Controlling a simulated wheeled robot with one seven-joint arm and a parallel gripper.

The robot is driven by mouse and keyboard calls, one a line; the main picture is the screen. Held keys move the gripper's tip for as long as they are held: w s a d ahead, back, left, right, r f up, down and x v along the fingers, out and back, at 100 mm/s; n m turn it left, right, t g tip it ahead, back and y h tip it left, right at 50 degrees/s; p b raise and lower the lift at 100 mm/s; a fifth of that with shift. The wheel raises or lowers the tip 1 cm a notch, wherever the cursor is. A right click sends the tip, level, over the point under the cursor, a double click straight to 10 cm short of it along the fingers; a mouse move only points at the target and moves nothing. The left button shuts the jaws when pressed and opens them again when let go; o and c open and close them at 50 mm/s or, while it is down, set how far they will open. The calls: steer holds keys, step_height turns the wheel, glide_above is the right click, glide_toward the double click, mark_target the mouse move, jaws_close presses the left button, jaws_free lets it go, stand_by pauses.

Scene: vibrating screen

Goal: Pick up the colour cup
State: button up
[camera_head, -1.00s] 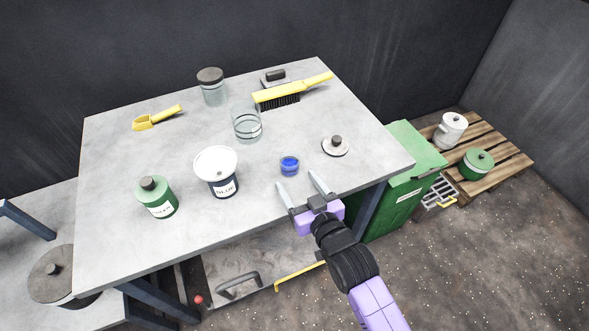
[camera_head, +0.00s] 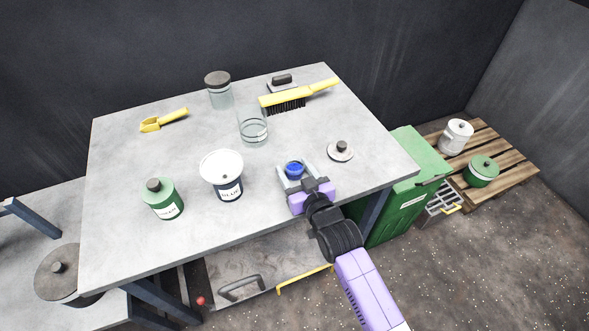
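The small blue cup (camera_head: 294,169), which I take to be the colour cup, stands upright on the grey table (camera_head: 190,150) near its front right. My gripper (camera_head: 295,172) is low over the table, with one finger on each side of the cup. The fingers look open and spread around it; contact with the cup cannot be made out. The palm and fingers hide the near, lower part of the cup.
Behind are a glass beaker (camera_head: 253,128) and a yellow brush (camera_head: 290,97). A green bottle (camera_head: 163,199) stands at the front left.

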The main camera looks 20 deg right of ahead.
steer(key=c, duration=1)
steer(key=shift+c, duration=0.2)
